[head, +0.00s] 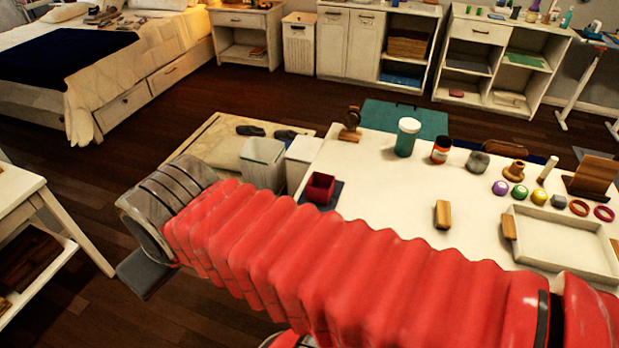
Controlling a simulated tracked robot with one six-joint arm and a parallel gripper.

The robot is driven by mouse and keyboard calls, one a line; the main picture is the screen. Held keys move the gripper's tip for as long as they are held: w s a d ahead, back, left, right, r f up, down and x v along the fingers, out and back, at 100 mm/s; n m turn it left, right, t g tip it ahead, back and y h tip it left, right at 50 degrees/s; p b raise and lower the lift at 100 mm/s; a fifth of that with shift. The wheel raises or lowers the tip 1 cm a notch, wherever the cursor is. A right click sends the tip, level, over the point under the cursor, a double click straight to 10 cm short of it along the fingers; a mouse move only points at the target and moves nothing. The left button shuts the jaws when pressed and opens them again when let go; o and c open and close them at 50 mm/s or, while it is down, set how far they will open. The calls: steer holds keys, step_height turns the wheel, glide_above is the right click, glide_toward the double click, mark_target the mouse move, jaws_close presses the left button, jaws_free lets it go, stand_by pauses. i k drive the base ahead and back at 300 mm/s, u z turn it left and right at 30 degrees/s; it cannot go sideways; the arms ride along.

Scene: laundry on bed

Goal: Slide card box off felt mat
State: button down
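A small dark red open box (320,186), which looks like the card box, sits on a dark blue-grey mat (334,200) at the left end of the white table. The box is upright, and the mat shows mostly to its right and front. My red ribbed arm crosses in front of the table's near side and hides part of it. The arm's grey end is at the left, beyond the table edge, with a flat dark part of my gripper (146,272) hanging below it. The gripper is apart from the box; its fingers cannot be made out clearly.
The white table (395,195) holds a wooden block (443,214), a white tray (562,243), a teal jar (407,137) and several small items. A white side table (20,190) is at far left. Dark floor lies between.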

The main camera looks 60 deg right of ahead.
mark_target(320, 187)
steer(key=z, duration=0.15)
steer(key=i, duration=0.7)
steer(key=z, duration=0.9)
steer(key=i, duration=0.75)
steer(key=z, duration=0.5)
